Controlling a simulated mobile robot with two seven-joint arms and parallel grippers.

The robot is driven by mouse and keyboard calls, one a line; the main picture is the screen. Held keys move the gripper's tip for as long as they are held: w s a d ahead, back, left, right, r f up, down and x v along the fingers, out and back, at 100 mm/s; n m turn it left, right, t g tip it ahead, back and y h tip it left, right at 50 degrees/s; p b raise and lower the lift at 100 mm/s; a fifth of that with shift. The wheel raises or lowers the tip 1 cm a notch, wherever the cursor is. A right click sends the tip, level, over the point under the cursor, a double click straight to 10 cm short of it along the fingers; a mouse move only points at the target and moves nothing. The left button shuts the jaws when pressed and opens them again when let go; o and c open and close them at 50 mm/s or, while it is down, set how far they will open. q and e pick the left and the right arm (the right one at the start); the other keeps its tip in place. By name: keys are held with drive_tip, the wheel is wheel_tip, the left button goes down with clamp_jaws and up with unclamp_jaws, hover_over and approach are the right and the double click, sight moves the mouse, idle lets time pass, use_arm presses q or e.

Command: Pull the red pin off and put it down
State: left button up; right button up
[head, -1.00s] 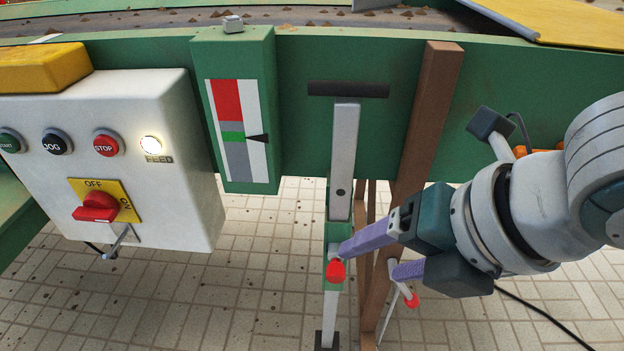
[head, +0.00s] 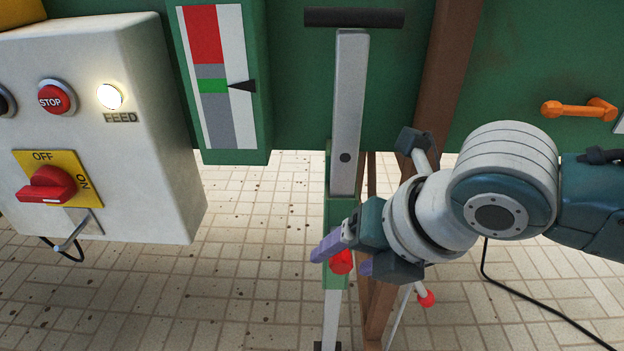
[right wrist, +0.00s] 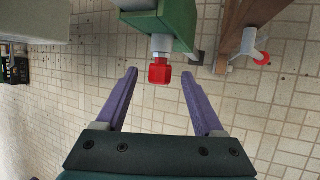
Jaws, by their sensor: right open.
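The red pin (head: 342,262) sticks out of the green sleeve (head: 339,215) on the upright metal post, low on the stand. In the right wrist view the red pin (right wrist: 160,73) shows its red head and a short pale shank coming out of the green sleeve (right wrist: 165,28). My right gripper (head: 340,259) is open, with its purple fingers on either side of the pin. In the right wrist view the fingertips (right wrist: 158,72) stand apart, with the red head between them and gaps on both sides. My left gripper is not in view.
A second red-tipped part (head: 427,298) hangs on a pale rod right of the brown wooden leg (head: 449,90). A white control box (head: 100,120) stands at the left. A black T-handle (head: 354,17) tops the post. A black cable lies on the tiled floor at the right.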

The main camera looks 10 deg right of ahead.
drive_tip(key=shift+f, duration=0.1)
clamp_jaws()
drive_tip(key=c, duration=0.7)
unclamp_jaws()
clamp_jaws()
drive_tip(key=shift+s+a+p, duration=0.1)
drive_tip(key=shift+s+p, duration=0.1)
drive_tip(key=shift+p, duration=0.2)
drive_tip(key=s+p, duration=0.1)
drive_tip(key=s+a+p, duration=0.1)
drive_tip(key=s, duration=0.1)
drive_tip(key=s+p, duration=0.2)
drive_tip(key=shift+s+a, duration=0.2)
drive_tip(key=shift+a, duration=0.1)
